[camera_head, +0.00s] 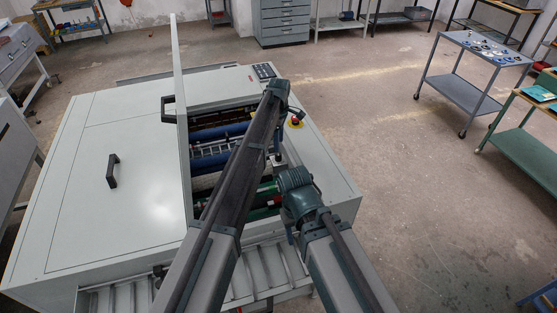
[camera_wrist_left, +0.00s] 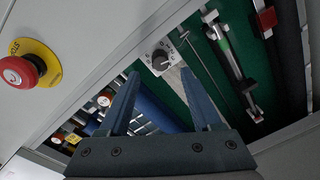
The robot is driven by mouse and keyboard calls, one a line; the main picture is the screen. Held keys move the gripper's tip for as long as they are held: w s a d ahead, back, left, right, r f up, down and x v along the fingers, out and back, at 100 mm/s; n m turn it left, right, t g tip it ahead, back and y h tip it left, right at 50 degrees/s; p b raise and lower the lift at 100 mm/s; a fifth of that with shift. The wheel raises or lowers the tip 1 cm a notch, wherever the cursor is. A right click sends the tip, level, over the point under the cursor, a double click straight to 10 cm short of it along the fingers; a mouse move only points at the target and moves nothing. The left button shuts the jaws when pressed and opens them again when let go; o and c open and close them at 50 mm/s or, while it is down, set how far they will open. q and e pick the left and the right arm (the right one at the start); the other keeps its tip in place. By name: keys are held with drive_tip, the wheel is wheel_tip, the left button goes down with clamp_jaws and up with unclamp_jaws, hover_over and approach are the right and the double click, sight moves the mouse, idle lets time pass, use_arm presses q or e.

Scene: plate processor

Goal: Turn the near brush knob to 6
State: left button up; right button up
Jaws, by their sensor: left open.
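In the left wrist view, a dark round knob on a white dial plate (camera_wrist_left: 160,61) with small marks around it sits on the machine's inner edge. The value it points to is too small to read. My left gripper (camera_wrist_left: 160,74) is open, its two fingers apart on either side of the dial in the picture, with nothing between them. I cannot tell how far the tips are from the knob. In the head view the left arm reaches over the open machine (camera_head: 120,215) and hides the knob.
A red emergency stop button (camera_wrist_left: 20,72) on a yellow base stands near the opening, and also shows in the head view (camera_head: 295,122). Inside are rollers, a green panel and a metal bar (camera_wrist_left: 228,62). A raised lid (camera_head: 181,120) stands beside the opening.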

sight(278, 157)
use_arm(q)
wheel_tip(278, 157, down, 6)
drive_tip(key=b, duration=0.5)
drive_tip(key=shift+s, duration=0.1)
clamp_jaws()
